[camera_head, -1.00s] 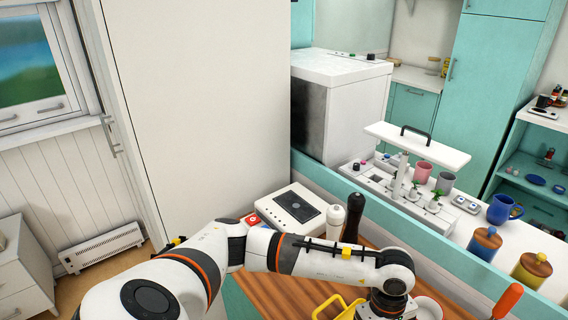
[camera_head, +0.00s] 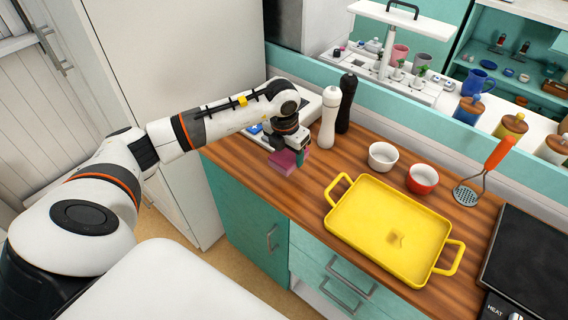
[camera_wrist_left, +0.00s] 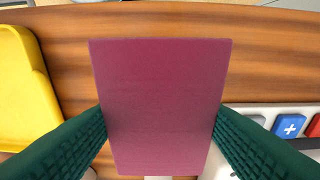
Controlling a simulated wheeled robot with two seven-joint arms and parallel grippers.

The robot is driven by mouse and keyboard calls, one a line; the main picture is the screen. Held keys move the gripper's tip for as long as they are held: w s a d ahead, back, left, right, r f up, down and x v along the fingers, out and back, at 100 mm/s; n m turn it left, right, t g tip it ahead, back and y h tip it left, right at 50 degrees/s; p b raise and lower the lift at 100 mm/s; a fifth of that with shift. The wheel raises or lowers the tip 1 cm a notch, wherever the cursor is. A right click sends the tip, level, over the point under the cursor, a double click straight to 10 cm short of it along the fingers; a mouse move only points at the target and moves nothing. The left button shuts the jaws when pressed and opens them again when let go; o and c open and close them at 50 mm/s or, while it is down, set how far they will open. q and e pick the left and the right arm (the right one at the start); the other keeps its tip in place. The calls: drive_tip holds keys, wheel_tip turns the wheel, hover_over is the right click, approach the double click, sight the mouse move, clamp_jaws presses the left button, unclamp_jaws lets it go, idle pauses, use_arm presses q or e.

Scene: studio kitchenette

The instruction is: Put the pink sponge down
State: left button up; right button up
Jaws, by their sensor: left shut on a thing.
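The pink sponge (camera_head: 287,160) is held in my left gripper (camera_head: 290,148) near the left end of the wooden counter in the head view. In the left wrist view the sponge (camera_wrist_left: 160,105) fills the middle, with the green fingers (camera_wrist_left: 160,125) pressed against its two sides. Wooden counter (camera_wrist_left: 270,45) shows beyond it. I cannot tell whether the sponge's underside touches the counter. My right gripper is not in view.
A yellow tray (camera_head: 345,225) lies on the counter to the right. A white mill (camera_head: 329,118) and a black mill (camera_head: 346,103) stand behind the gripper. A white bowl (camera_head: 383,157), a red bowl (camera_head: 422,180) and a masher (camera_head: 487,165) are farther right. Bare counter (camera_head: 312,180) lies between sponge and tray.

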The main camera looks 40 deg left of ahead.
sight(290, 176)
use_arm(q)
wheel_tip(290, 176, down, 3)
drive_tip(key=shift+d+r, duration=0.1)
wheel_tip(290, 176, down, 4)
drive_tip(key=shift+f+p, duration=0.15)
drive_tip(key=shift+p, duration=0.35)
drive_tip(key=shift+f+b, duration=0.2)
drive_tip(key=shift+b, duration=0.1)
drive_tip(key=o, duration=0.9)
drive_tip(key=shift+o, duration=0.2)
drive_tip(key=shift+r, duration=0.1)
drive_tip(key=shift+r+p, duration=0.25)
drive_tip(key=shift+p, duration=0.1)
drive_tip(key=shift+r, duration=0.35)
drive_tip(key=r, duration=0.3)
drive_tip(key=s+r+b, duration=0.1)
drive_tip(key=r, duration=0.3)
drive_tip(key=r+b, duration=0.1)
drive_tip(key=r, duration=0.3)
drive_tip(key=shift+s, duration=0.4)
